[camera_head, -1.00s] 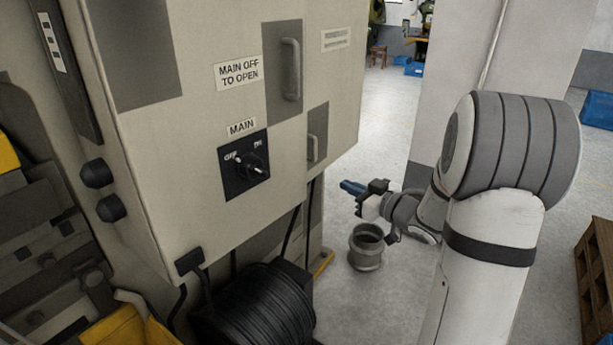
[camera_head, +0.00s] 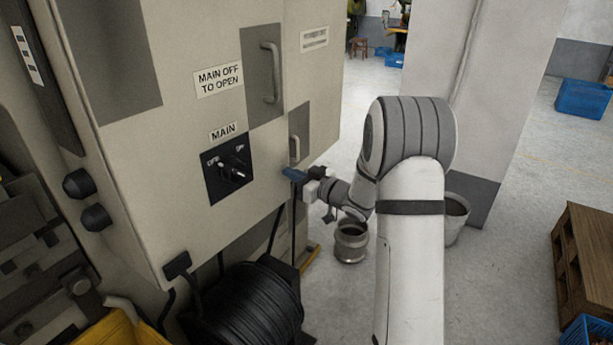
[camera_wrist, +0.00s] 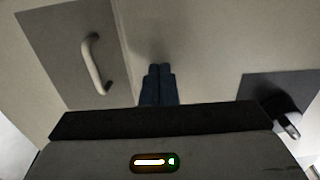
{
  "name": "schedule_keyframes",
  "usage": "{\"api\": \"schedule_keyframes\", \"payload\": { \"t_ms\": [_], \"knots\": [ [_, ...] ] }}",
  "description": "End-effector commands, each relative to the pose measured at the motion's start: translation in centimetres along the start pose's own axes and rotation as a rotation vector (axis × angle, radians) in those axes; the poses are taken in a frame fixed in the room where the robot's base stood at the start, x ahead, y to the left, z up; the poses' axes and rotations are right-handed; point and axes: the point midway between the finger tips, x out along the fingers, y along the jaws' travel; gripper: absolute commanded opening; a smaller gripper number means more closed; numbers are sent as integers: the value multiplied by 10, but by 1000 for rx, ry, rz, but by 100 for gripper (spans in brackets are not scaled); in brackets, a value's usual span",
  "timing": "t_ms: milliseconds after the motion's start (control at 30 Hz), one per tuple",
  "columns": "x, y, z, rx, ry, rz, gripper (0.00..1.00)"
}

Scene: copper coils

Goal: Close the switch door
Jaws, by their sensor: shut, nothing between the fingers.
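The switch door is the beige front panel (camera_head: 150,190) of the tall cabinet in the head view. It carries the MAIN rotary switch (camera_head: 230,168), a "MAIN OFF TO OPEN" label and a long handle (camera_head: 271,72) on a grey patch. I cannot tell how far it stands ajar. My gripper (camera_head: 288,172) is shut and empty, with blue fingers at the door's right edge, to the right of the switch. In the wrist view my fingertips (camera_wrist: 159,70) point at the beige panel, close to a seam. Contact is not clear.
A narrower panel with a small handle (camera_head: 295,149) adjoins on the right; the handle also shows in the wrist view (camera_wrist: 93,64). A black cable coil (camera_head: 245,305) lies below. A grey metal pot (camera_head: 351,242) and a wooden crate (camera_head: 590,260) stand on the floor.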

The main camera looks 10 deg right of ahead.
Motion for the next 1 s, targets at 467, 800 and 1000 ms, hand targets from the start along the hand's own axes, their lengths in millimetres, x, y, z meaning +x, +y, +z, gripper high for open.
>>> {"api": "schedule_keyframes", "payload": {
  "t_ms": [467, 800, 1000],
  "knots": [
    [10, 0, 0, 0, 0, 1, 0],
    [59, 1, 2, -2, 0, -1, 0],
    [66, 1, -2, -1, 4, 0, 0]
  ]
}}
